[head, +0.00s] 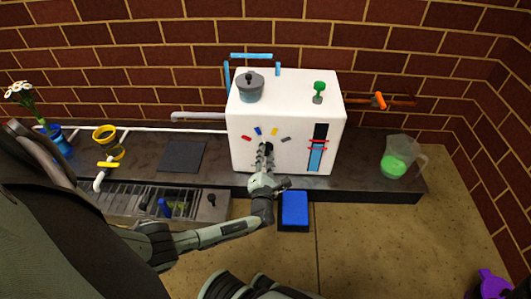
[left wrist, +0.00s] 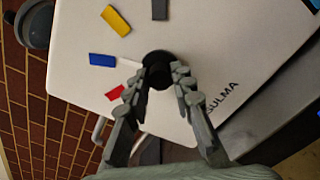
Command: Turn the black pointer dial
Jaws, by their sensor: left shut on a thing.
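The black pointer dial (left wrist: 158,68) sits on the front face of a white box (head: 245,130), with coloured marks in red, blue, yellow and grey fanned around it. In the left wrist view a white pointer mark (left wrist: 130,63) shows beside the dial, between the blue and red marks. My left gripper (left wrist: 155,85) is shut on the dial, one finger on each side. In the head view my left gripper (head: 263,158) reaches the box front from below and covers most of the dial. My right gripper is not seen.
A grey lidded pot (head: 249,87) and a green knob (head: 319,90) are on top of the box. A level gauge (head: 317,148) is right of the dial. A jug with green liquid (head: 396,160) stands at right. A blue pad (head: 294,208) is below the box.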

